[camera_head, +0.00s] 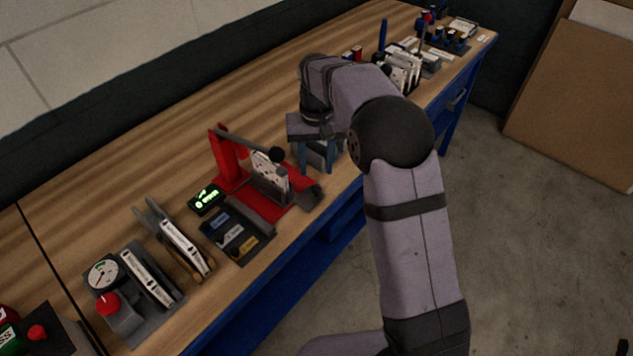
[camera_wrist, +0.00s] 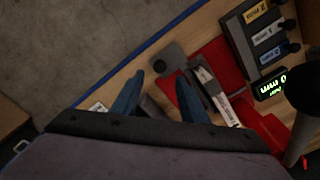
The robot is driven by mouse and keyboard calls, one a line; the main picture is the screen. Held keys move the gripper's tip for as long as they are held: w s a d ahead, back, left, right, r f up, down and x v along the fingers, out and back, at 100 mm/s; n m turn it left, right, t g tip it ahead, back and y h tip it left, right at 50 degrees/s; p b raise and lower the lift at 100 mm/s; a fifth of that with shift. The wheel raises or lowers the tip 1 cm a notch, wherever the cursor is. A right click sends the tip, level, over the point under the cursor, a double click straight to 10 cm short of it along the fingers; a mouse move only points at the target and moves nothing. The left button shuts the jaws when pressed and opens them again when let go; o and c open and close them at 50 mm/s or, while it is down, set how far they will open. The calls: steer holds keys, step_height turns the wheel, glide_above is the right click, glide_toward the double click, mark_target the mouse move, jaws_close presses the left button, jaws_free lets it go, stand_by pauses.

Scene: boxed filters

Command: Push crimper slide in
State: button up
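The red crimper (camera_head: 232,172) stands on the wooden bench with its dark lever ending in a black ball. A white, printed part (camera_head: 270,172) stands upright in it and also shows in the wrist view (camera_wrist: 208,82). A dark grey block (camera_head: 308,196), seemingly the slide's end, sits at the crimper's front right, and also shows in the wrist view (camera_wrist: 168,62). My gripper (camera_head: 316,168) points down just right of the crimper, its blue fingers apart. In the wrist view the fingers (camera_wrist: 162,92) are also apart, with nothing clearly held. A grey object behind them is partly hidden.
Left of the crimper are a lit green display (camera_head: 206,199), a dark tray with labelled slots (camera_head: 237,234), a holder with a white part (camera_head: 186,247) and a gauge fixture (camera_head: 104,274). Racks (camera_head: 402,72) stand farther right. The bench's front edge is close.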

mark_target(317, 187)
steer(key=shift+f+p, duration=1.2)
steer(key=shift+f, duration=2.45)
